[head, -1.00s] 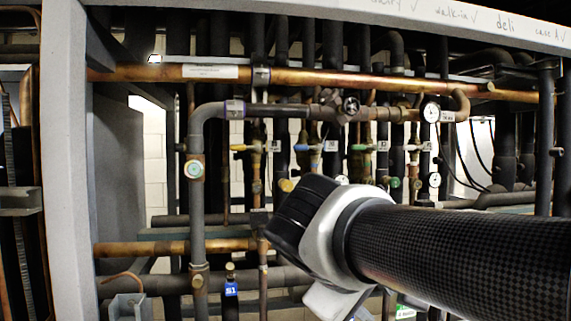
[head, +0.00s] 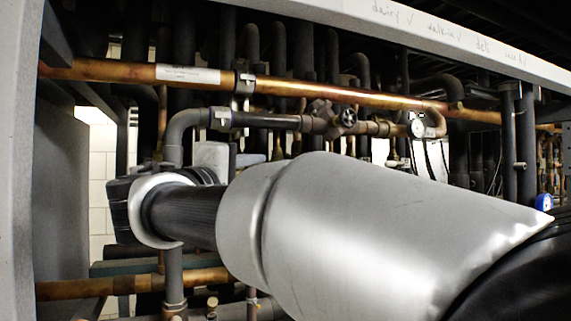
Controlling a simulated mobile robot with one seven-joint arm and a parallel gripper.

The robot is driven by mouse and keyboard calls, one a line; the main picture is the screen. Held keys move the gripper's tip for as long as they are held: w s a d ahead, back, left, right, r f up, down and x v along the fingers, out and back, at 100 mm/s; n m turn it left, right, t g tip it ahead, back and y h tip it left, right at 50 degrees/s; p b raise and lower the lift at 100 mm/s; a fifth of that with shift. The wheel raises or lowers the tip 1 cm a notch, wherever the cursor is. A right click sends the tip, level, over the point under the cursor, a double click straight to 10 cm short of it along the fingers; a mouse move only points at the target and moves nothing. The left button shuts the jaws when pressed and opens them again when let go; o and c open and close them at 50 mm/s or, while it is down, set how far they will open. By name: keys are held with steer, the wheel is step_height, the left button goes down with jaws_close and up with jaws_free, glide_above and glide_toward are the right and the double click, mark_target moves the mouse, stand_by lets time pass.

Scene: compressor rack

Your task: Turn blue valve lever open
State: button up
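The blue valve lever is not visible now; my arm covers the part of the rack where the row of small coloured levers stood in the earlier view. My silver and black arm crosses the head view from the lower right to the left, ending in a dark joint with a white ring. A light grey block shows just behind that joint, and I cannot tell what it belongs to. My gripper's fingers are not visible, so their distance from the lever and their opening cannot be seen.
A long copper pipe (head: 330,91) crosses the upper rack. Below it is a dark pipe with a round valve handwheel (head: 348,117) and a white gauge (head: 417,128). A grey post (head: 17,150) stands at left and a pale beam (head: 420,30) runs above. A blue gauge (head: 544,202) is at right.

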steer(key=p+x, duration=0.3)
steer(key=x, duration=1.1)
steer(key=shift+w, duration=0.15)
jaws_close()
